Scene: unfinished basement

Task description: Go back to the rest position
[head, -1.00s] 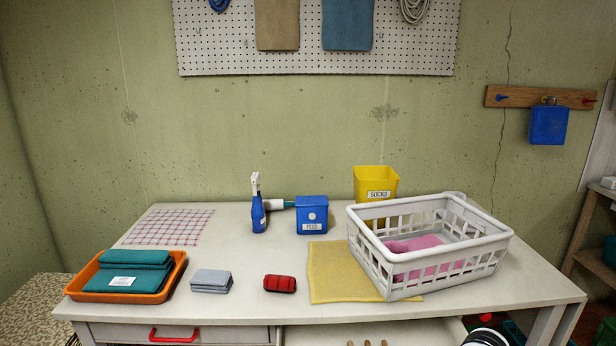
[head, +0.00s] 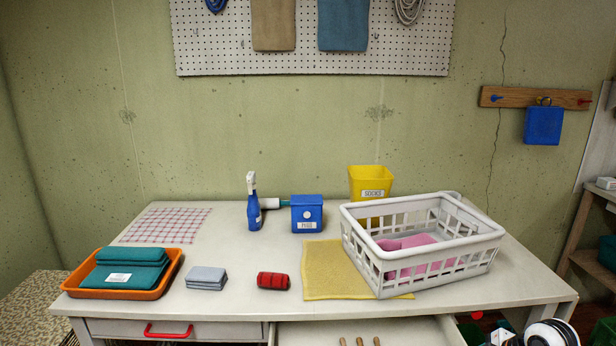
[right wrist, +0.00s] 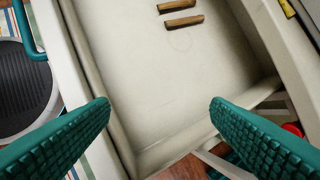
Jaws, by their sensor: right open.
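My right gripper (right wrist: 160,103) shows in the right wrist view as two teal ribbed fingers. They are wide apart with nothing between them. It hangs over the near part of an open drawer (right wrist: 150,85) of the workbench. Two wooden clothespin-like pieces (right wrist: 184,20) lie in the drawer beyond the fingertips. In the head view, part of my right arm shows at the bottom right edge, but its fingers cannot be made out. My left gripper is in no view.
The workbench (head: 235,275) holds an orange tray (head: 172,275) of teal cloths, grey cloth (head: 206,278), red roll (head: 273,281), yellow cloth (head: 325,270), white basket (head: 420,282) with pink cloth, spray bottle (head: 254,212), blue box (head: 307,210) and yellow bin (head: 371,180). The open drawer (head: 420,331) juts out in front.

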